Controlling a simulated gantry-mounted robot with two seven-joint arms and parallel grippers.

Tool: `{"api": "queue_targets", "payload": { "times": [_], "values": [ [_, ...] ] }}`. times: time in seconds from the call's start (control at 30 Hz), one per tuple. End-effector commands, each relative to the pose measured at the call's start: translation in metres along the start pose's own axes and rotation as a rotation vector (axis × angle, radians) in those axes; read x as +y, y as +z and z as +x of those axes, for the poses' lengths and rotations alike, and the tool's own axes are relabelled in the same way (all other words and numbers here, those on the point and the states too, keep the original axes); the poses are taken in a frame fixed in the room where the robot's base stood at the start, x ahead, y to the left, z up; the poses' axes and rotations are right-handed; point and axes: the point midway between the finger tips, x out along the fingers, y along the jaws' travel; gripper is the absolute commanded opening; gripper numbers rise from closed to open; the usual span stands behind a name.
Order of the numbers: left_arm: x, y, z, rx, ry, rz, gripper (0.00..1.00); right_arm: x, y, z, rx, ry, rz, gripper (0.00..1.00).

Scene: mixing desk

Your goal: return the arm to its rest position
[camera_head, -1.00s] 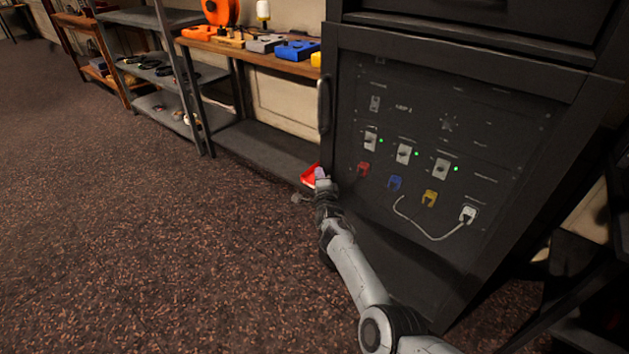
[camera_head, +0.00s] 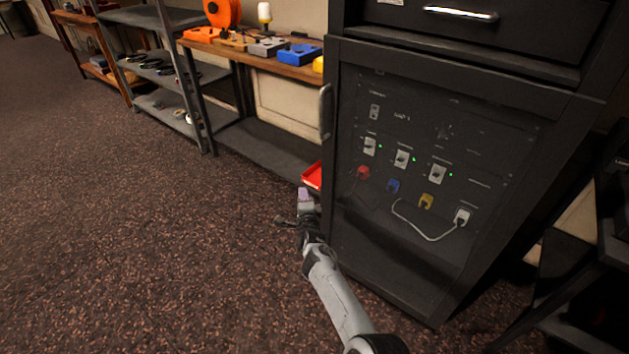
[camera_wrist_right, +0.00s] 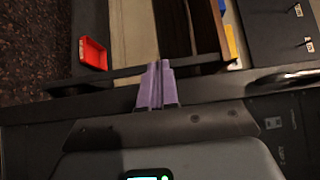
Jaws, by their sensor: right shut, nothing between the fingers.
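My right arm reaches up from the bottom of the head view. Its right gripper (camera_head: 304,196) is over the carpet, just left of the black rack cabinet (camera_head: 400,255). In the right wrist view the purple fingers of the right gripper (camera_wrist_right: 157,68) are together with nothing between them. My left gripper is not in view.
The rack panel carries red (camera_head: 363,172), blue (camera_head: 393,186), yellow (camera_head: 426,201) and white (camera_head: 462,216) plugs. A wooden bench (camera_head: 262,60) holds several boxes. Open carpet lies left.

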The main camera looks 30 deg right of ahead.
Motion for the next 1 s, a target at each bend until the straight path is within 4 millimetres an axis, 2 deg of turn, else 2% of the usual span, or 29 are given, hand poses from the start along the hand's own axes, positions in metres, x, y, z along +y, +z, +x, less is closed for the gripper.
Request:
{"api": "queue_targets", "payload": {
  "times": [0.03,0.3,0.47,0.57,0.67,0.73,0.77,0.8,0.87,0.9,1.0],
  "values": [
    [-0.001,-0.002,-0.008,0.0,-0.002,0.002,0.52,-0.004,0.007,-0.007,0.0,0.0,0.001,0.0],
    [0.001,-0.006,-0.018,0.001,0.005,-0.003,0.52,-0.001,0.031,-0.029,-0.001,-0.001,0.001,0.0],
    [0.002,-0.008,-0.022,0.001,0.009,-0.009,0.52,0.003,0.034,-0.035,-0.001,0.004,-0.003,0.0],
    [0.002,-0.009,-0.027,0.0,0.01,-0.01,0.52,0.016,0.03,-0.045,0.0,0.029,-0.015,0.0],
    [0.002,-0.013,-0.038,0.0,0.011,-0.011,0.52,0.042,0.015,-0.062,0.005,0.075,-0.044,0.0],
    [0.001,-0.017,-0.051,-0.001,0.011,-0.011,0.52,0.068,-0.001,-0.083,0.003,0.12,-0.082,0.0],
    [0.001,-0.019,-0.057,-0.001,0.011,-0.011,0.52,0.079,-0.01,-0.094,0.002,0.141,-0.106,0.0],
    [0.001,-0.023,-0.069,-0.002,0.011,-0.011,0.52,0.089,-0.029,-0.111,0.004,0.162,-0.146,0.0],
    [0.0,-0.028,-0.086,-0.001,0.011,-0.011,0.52,0.094,-0.058,-0.134,0.004,0.172,-0.213,0.0],
    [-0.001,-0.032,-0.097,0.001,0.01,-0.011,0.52,0.092,-0.077,-0.148,0.001,0.169,-0.259,0.0],
    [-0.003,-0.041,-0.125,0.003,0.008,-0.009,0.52,0.077,-0.115,-0.183,-0.04,0.189,-0.376,0.0]
  ]
}}
